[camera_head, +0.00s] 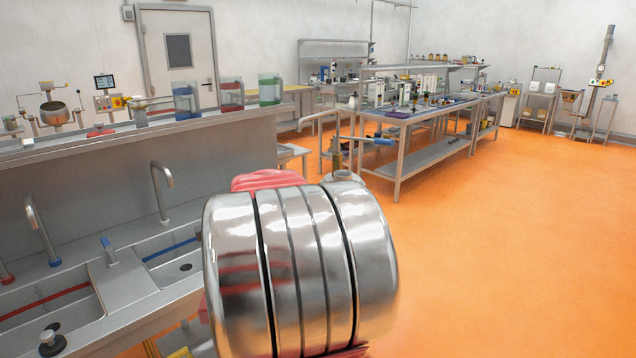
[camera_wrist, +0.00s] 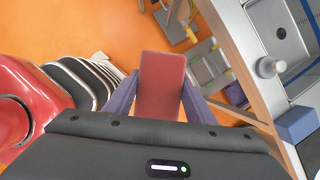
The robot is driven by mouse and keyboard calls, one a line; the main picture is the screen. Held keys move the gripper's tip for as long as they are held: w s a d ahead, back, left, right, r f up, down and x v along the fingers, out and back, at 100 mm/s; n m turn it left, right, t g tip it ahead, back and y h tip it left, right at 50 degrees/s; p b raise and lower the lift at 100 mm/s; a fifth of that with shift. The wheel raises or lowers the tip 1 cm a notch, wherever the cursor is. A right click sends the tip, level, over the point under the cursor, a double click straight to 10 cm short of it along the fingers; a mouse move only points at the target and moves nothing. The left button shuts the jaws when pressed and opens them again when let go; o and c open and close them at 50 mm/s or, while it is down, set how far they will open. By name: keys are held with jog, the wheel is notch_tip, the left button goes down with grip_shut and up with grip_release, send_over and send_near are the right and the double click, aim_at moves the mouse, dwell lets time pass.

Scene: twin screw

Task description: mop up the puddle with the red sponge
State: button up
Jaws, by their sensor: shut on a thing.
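My gripper (camera_wrist: 160,92) shows in the wrist view with its two purple fingers shut on the red sponge (camera_wrist: 162,80). The sponge is a flat red block held upright between the fingers, with orange floor beyond its far end. The gripper is beside the front edge of the sink counter (camera_wrist: 246,60), apart from it. No puddle shows in either view. In the head view my own arm's shiny metal link fills the lower middle, and the gripper and sponge do not show there.
A sink counter with two basins (camera_head: 172,255) and taps (camera_head: 160,190) stands at the left. A workbench (camera_head: 420,125) stands farther back. The orange floor (camera_head: 510,240) at the right is clear.

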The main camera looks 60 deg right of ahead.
jog(key=n, duration=0.1)
jog(key=w+f+n+g+y, duration=0.1)
jog(key=n, duration=0.1)
jog(key=shift+a, duration=0.35)
jog(key=w+a+f+n+g+h, duration=0.1)
jog(key=w+a+f+n+g, duration=0.2)
jog(key=a+f+n, duration=0.9)
jog(key=w+a+f+n+g+h, duration=0.2)
jog(key=w+a+f+n+g, duration=0.2)
jog(key=w+a+f+n, duration=0.3)
jog(key=a+f+n, duration=0.5)
jog(key=a+n, duration=0.2)
jog(key=shift+a+f+h, duration=0.15)
jog(key=shift+a+h, duration=0.15)
jog(key=shift+a, duration=0.1)
